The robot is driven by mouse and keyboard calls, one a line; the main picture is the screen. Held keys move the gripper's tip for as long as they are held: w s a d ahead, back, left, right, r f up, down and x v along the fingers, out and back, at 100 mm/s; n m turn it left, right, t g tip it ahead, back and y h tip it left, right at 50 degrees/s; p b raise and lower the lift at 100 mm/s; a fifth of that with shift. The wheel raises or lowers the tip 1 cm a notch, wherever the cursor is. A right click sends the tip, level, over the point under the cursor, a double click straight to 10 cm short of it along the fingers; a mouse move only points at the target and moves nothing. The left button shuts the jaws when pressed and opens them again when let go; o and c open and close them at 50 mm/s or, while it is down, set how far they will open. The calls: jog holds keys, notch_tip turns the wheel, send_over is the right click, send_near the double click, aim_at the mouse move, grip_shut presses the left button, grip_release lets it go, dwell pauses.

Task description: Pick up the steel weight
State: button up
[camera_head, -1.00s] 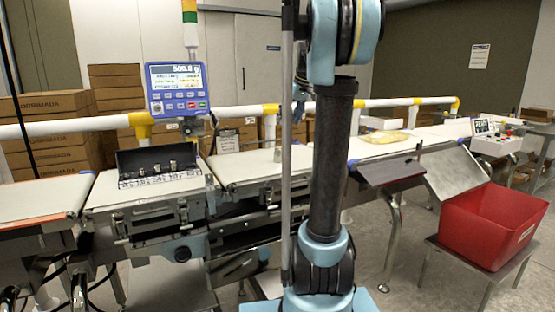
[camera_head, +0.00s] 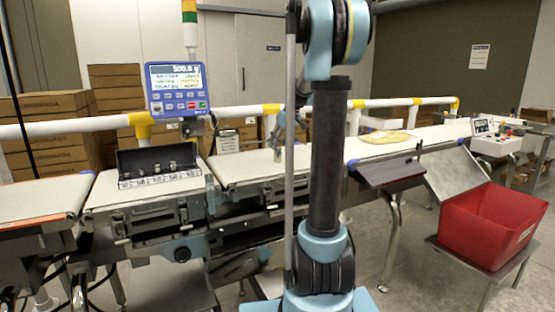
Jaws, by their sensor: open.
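Several small steel weights (camera_head: 172,167) stand in an open black case (camera_head: 135,160) on the weighing belt at the left. They are small in view, and I cannot tell which one the task means. My gripper (camera_head: 278,153) shows partly, just left of my arm's column, over or in front of the middle belt. It is open, with nothing visible in it. It is well to the right of the case and apart from it. My arm hides part of the gripper's right side.
A blue display (camera_head: 176,88) on a post stands behind the case. A white rail with yellow joints runs behind the belts. A yellowish bag (camera_head: 384,137) lies on the right belt. A red bin (camera_head: 490,235) stands at the right. The middle belt (camera_head: 245,165) is clear.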

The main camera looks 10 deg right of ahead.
aim_at(278, 151)
jog(key=x, duration=0.5)
jog(key=shift+d, duration=0.15)
jog(key=shift+c, duration=0.3)
grip_shut()
